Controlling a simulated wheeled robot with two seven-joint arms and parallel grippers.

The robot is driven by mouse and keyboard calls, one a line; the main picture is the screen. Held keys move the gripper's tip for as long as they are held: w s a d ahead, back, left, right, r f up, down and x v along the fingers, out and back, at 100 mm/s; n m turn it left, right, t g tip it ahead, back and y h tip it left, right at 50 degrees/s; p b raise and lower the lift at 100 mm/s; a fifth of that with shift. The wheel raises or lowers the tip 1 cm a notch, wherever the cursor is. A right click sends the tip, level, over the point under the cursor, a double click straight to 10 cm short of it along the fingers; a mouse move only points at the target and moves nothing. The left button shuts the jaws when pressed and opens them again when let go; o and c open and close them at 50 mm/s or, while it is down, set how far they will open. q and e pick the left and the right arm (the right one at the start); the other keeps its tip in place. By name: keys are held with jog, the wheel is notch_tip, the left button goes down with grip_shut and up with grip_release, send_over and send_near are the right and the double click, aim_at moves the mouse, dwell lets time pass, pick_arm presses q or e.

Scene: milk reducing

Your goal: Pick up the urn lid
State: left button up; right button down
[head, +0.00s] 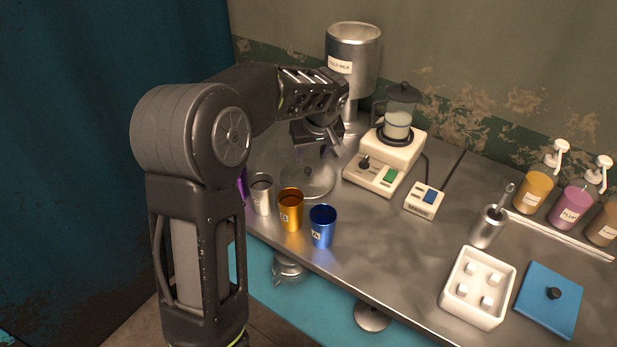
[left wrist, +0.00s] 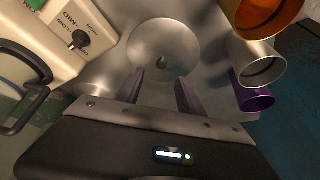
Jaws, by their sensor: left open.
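The urn lid (head: 308,180) is a round, shallow metal disc lying on the steel counter. In the left wrist view the lid (left wrist: 165,45) shows a small dark knob at its middle. The steel urn labelled cold milk (head: 352,68) stands behind with its top uncovered. My left gripper (head: 322,148) is above the lid, pointing down and partly hidden by its own arm. In the left wrist view its two fingers (left wrist: 160,82) are apart with nothing between them, and the lid's knob lies beyond their tips. My right gripper is not in view.
Purple, silver (head: 261,194), orange (head: 291,209) and blue (head: 322,226) cups stand near the lid at the front edge. A white heater (head: 375,176) with a glass jug (head: 398,112) is close right. Pump bottles, a white box (head: 477,287) and blue lid (head: 549,299) are farther right.

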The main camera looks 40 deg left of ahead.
aim_at(308, 169)
pick_arm(q)
jog(key=shift+x, duration=0.85)
jog(key=shift+f, duration=0.1)
jog(key=shift+a+f+p, duration=0.15)
jog(key=shift+f+p, duration=0.15)
jog(key=shift+p, duration=0.05)
jog(key=p+x, duration=0.1)
jog(key=x, duration=0.3)
jog(key=shift+s+f, duration=0.1)
jog(key=shift+f, duration=0.15)
jog(key=shift+c, duration=0.6)
grip_shut()
